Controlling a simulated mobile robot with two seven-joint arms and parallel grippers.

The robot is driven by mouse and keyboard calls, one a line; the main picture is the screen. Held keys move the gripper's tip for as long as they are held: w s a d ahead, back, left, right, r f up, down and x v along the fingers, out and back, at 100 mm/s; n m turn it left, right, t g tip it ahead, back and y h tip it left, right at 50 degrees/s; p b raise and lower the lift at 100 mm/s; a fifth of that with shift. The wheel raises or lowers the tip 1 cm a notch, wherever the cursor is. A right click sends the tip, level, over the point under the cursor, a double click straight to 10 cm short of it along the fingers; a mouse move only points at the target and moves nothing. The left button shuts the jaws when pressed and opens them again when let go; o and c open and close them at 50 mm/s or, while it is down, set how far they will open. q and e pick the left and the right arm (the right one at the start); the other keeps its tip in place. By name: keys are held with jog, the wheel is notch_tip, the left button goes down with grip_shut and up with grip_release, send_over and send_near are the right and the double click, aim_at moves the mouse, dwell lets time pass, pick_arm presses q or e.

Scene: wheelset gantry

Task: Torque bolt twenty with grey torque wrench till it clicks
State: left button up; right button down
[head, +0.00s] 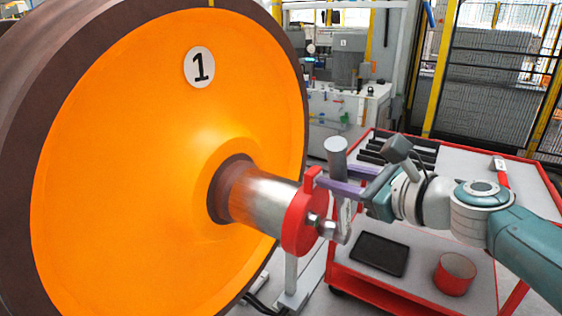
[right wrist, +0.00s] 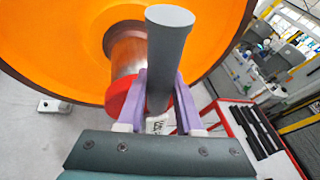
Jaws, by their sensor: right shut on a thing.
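The grey torque wrench (head: 336,153) stands roughly upright at the end of the axle, its thick grey handle (right wrist: 168,50) at the top. My right gripper (head: 338,182) is shut on this handle, with the purple fingers on either side of it. The wrench's shiny metal head (head: 332,229) is down at the face of the red end disc (head: 298,216). Whether it is seated on a bolt is hard to tell. No bolt number is readable, so bolt twenty cannot be picked out. My left gripper is not in view.
The large orange wheel (head: 120,150) marked 1 fills the left, with the metal axle stub (head: 262,200) pointing at my right gripper. A red-edged cart (head: 410,236) behind my right arm carries a black tray (head: 380,254), a red ring (head: 454,274) and several dark bars.

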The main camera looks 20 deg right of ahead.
jog(key=shift+r, duration=0.1)
jog(key=s+a+f+n+t+b, duration=0.2)
jog(key=s+a+f+n+b, duration=0.2)
jog(key=b, duration=0.5)
jog(key=shift+s+a+f, duration=0.2)
jog(key=shift+a+f, duration=0.2)
jog(key=shift+a, duration=0.2)
jog(key=f+b, duration=0.1)
jog(key=b, duration=0.1)
jog(key=s+a+f+n+t+b, duration=0.1)
jog(key=b, duration=0.2)
jog(key=f+n+b, duration=0.1)
jog(key=b, duration=0.2)
jog(key=shift+s+a+f+h, duration=0.15)
jog(key=shift+s+a+h, duration=0.15)
jog(key=shift+a, duration=0.1)
